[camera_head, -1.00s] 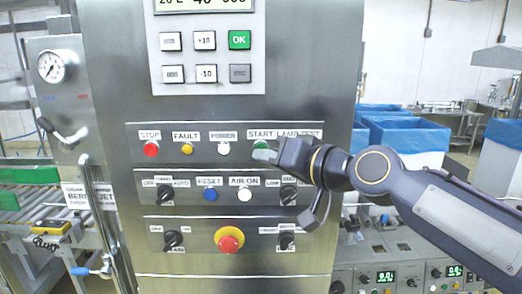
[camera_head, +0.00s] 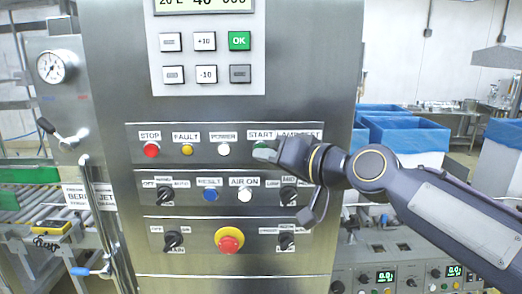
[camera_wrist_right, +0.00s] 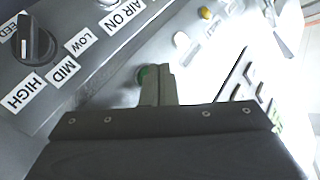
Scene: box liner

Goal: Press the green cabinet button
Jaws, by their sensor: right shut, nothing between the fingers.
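The green button (camera_head: 261,144) sits under the START label on the steel cabinet (camera_head: 110,60), in the upper row of controls. My right gripper (camera_head: 265,155) is shut and empty, with its fingertips over the lower part of the button in the head view. In the right wrist view the green button (camera_wrist_right: 147,73) peeks out just beyond the tips of the shut fingers (camera_wrist_right: 158,88), which hide part of it. I cannot tell whether the tips touch it. My left gripper is not in view.
A red STOP button (camera_head: 151,149), yellow FAULT lamp (camera_head: 187,149) and white POWER button (camera_head: 223,149) share the row. A rotary switch (camera_head: 289,194) lies just below my gripper. A red emergency stop (camera_head: 229,240) is lower. A green OK key (camera_head: 239,40) is above.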

